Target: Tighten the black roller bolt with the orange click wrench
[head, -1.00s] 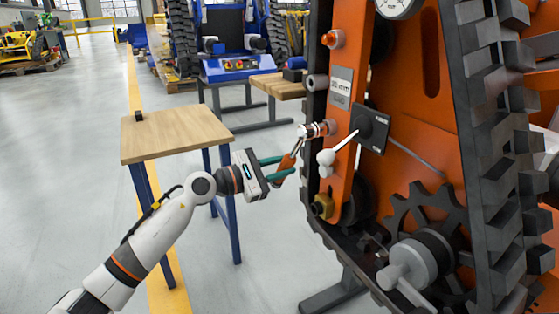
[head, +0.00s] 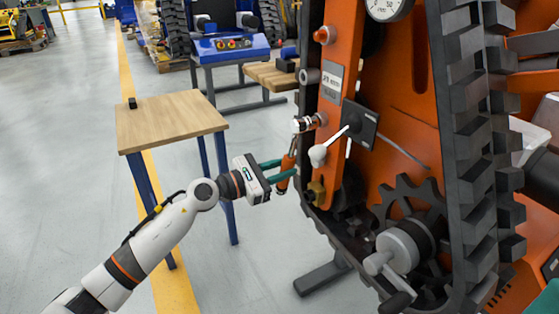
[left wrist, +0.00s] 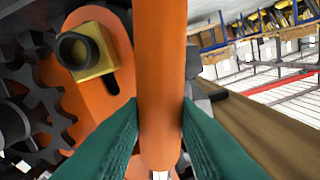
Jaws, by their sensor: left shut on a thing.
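The orange click wrench (head: 285,182) hangs steeply, handle down, beside the orange machine plate. My left gripper (head: 286,172) is shut on its handle. In the left wrist view the orange handle (left wrist: 162,60) runs upright between the green fingers (left wrist: 161,125). The wrench's upper end reaches a silver and dark cylindrical piece (head: 303,125) at the plate's left edge. I cannot tell how they engage. I cannot make out the black roller bolt for certain; it may be hidden at the wrench's upper end.
A brass block (head: 317,192) with a dark round part sits close beside the handle. A white-knobbed lever (head: 318,155) sticks out right of the wrench. The tracks (head: 465,150) and a gear (head: 410,205) lie right. A wooden table (head: 172,120) stands left, with free floor around it.

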